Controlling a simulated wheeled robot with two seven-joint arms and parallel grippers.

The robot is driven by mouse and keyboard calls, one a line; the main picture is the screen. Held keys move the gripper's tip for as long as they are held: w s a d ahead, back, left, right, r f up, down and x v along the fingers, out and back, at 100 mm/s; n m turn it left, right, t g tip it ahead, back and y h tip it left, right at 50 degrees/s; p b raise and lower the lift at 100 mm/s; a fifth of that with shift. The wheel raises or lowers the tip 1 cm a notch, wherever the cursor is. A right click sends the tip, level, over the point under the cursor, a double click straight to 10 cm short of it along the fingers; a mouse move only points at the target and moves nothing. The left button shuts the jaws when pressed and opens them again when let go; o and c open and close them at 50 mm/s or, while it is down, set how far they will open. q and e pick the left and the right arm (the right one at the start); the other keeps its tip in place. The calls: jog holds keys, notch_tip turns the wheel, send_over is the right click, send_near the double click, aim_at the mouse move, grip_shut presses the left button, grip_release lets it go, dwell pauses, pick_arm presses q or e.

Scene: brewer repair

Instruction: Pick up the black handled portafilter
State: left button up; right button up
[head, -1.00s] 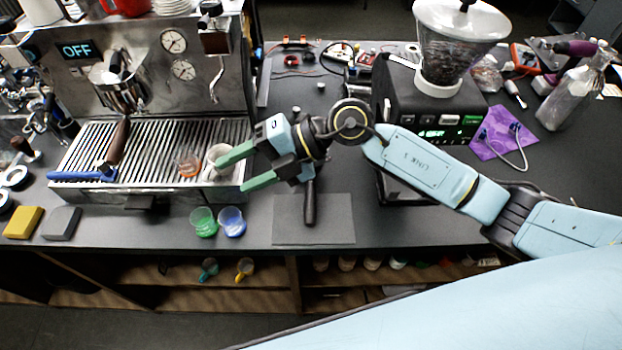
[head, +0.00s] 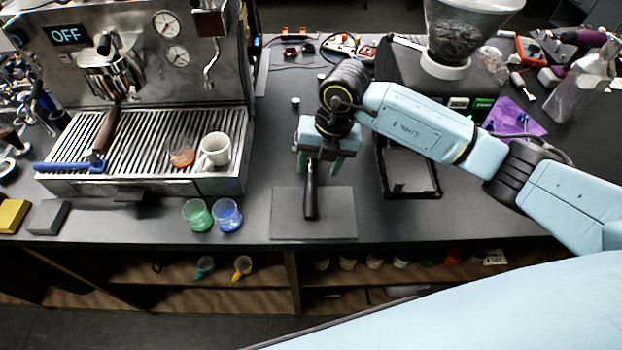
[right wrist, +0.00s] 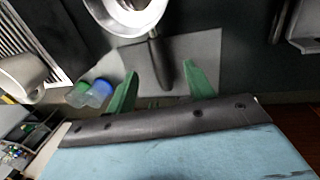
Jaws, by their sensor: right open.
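The portafilter's black handle (head: 311,192) points toward the counter's front edge over a dark grey mat (head: 340,215). Its metal head is hidden behind my right gripper in the head view. In the right wrist view, its round metal rim (right wrist: 125,25) shows at the top, cut by the frame, with the black handle (right wrist: 158,62) extending from it. My right gripper (head: 320,163) is open and points down over the portafilter. In the right wrist view, its green fingers (right wrist: 159,75) stand to either side of the handle's line, apart from it. My left gripper is not in view.
The espresso machine (head: 215,110) stands left, with a white cup (head: 215,150) on its drip tray. Green (head: 197,214) and blue (head: 227,214) cups stand left of the mat. The grinder's black base (head: 408,175) is close on the right.

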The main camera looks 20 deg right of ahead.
aim_at(312, 181)
jog(key=shift+w+a+f+b, duration=0.1)
jog(key=shift+a+f+b, duration=0.15)
jog(key=shift+f+b, duration=0.75)
jog(key=shift+w+a+f+b, duration=0.2)
jog(key=shift+f+b, duration=0.55)
jog(key=shift+f, duration=0.5)
jog(key=shift+w+a+f+b, duration=0.1)
jog(key=shift+a+f+b, duration=0.15)
jog(key=shift+f+b, duration=0.75)
jog(key=shift+f, duration=0.1)
grip_shut()
